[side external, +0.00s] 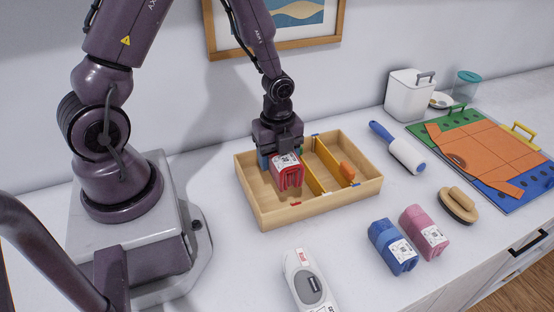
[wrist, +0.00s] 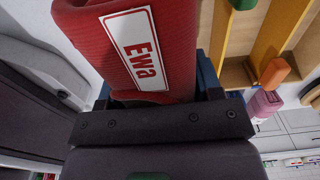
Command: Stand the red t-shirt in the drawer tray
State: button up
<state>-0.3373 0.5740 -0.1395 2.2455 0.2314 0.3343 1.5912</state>
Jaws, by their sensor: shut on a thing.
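The red t-shirt (side external: 287,172) is a folded bundle with a white label. The label reads "Ewa" in the wrist view (wrist: 135,50). The t-shirt hangs upright over the left part of the wooden drawer tray (side external: 292,216). I cannot tell whether its bottom touches the tray floor.
Wooden dividers (side external: 325,164) split the tray, and an orange piece (side external: 347,171) sits at its right. Blue (side external: 391,247) and pink (side external: 423,232) bundles, a brush (side external: 458,205), a lint roller (side external: 400,147) and a white device (side external: 309,283) lie around it. A folding board (side external: 480,150) is far right.

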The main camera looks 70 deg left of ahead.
jog(key=shift+f, duration=3.2)
jog(key=o, duration=1.1)
jog(key=shift+r, duration=0.1)
jog(key=shift+r, duration=3.45)
